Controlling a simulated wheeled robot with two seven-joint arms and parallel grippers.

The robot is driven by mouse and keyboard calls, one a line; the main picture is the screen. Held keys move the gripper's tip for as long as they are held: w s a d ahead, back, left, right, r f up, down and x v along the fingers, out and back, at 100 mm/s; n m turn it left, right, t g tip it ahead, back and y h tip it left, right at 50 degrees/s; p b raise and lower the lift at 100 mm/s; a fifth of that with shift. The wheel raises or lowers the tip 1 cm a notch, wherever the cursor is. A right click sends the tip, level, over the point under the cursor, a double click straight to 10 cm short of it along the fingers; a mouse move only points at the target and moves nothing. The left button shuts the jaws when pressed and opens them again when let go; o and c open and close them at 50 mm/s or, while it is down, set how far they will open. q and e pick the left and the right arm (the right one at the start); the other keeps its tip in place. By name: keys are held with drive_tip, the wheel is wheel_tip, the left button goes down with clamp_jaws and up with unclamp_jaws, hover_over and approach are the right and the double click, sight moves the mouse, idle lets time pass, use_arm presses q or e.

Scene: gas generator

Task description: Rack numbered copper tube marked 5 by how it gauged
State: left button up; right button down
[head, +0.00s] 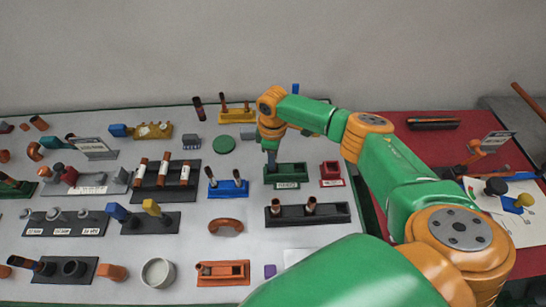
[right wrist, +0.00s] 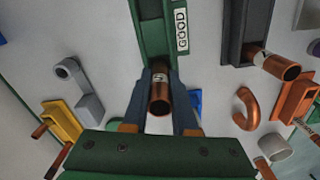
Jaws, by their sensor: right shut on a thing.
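My right gripper (head: 271,158) is at the left end of the green rack (head: 290,170), which carries a white label. In the right wrist view the gripper (right wrist: 160,112) is shut on a copper tube (right wrist: 159,98), one finger on each side. The tube lines up with the green rack (right wrist: 152,40), whose label (right wrist: 182,30) reads GOOD. I cannot tell if the tube's end is seated in it. A pale mark shows on the tube, its number unreadable. A small red rack (head: 331,167) stands right of the green one. My left gripper is not in view.
A black rack (head: 335,213) with two copper tubes stands in front of the green rack. A blue rack (head: 228,190) is close on the left. A dark rack (head: 148,195) holds labelled copper tubes farther left.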

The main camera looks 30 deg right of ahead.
drive_tip(key=shift+f+b, duration=0.8)
drive_tip(key=shift+f, duration=0.4)
drive_tip(key=c, duration=0.6)
unclamp_jaws()
